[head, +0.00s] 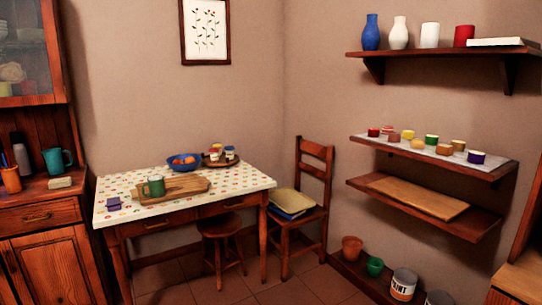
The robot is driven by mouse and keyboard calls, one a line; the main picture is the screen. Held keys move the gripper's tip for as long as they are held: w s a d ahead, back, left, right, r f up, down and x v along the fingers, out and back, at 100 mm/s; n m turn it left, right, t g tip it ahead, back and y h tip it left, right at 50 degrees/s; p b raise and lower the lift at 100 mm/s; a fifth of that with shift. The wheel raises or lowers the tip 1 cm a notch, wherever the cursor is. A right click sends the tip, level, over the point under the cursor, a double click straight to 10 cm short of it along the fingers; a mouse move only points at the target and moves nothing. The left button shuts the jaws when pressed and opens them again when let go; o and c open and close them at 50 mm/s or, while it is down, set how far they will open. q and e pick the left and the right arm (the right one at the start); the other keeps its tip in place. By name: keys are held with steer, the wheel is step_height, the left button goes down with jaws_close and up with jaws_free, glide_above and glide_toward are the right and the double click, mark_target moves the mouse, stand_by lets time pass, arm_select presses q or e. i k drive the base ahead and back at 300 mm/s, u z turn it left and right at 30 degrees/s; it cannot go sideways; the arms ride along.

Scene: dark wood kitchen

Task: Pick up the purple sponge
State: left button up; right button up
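A small purple sponge (114,204) lies flat near the left front edge of a table (240,185) with a white, dotted top. It is left of a wooden cutting board (185,195) and apart from it. Neither of my grippers shows in the head view.
A green mug (153,186) stands on the board. A blue bowl (184,161) with orange fruit and a round tray with jars are at the table's back. A stool (221,243) and a chair (301,209) stand at its front and right. A wooden cabinet (50,240) is close on the left.

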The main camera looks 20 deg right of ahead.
mark_target(113, 204)
steer(key=z, duration=1.35)
steer(key=i, duration=2.7)
steer(key=u, duration=1.8)
